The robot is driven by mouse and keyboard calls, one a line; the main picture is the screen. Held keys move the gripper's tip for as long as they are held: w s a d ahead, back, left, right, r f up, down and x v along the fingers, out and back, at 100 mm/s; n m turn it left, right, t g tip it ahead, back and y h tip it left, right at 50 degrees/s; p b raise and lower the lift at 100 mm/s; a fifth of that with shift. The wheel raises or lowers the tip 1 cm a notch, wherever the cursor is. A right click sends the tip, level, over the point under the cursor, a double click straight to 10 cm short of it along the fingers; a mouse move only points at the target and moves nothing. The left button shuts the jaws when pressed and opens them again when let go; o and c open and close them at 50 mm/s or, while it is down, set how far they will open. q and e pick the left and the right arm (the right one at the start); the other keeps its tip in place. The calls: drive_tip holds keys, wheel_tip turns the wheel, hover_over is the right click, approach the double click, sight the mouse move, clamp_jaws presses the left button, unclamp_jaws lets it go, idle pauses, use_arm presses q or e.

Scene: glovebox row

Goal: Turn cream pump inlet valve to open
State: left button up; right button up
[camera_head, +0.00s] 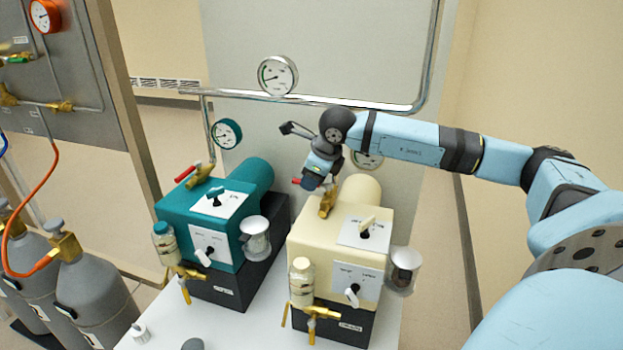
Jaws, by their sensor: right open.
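The cream pump (337,235) stands on the table right of centre. Its brass inlet valve (327,204) rises from the top at the back left. A small red bit of the valve handle (296,181) shows just left of my gripper; the rest is hidden behind the hand. My right gripper (312,184) reaches in from the right and points down at the valve handle. It is open, and nothing is visibly held. Whether it touches the handle I cannot tell. My left gripper is out of view.
A teal pump (200,223) with a red-handled brass valve (197,175) stands close to the left. Gauges (277,75) and a metal pipe (300,98) are behind. A glass jar (403,270) hangs at the cream pump's right. Grey gas cylinders (92,290) stand at the far left.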

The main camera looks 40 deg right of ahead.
drive_tip(key=shift+w+f, duration=0.15)
drive_tip(key=shift+f, duration=0.15)
clamp_jaws()
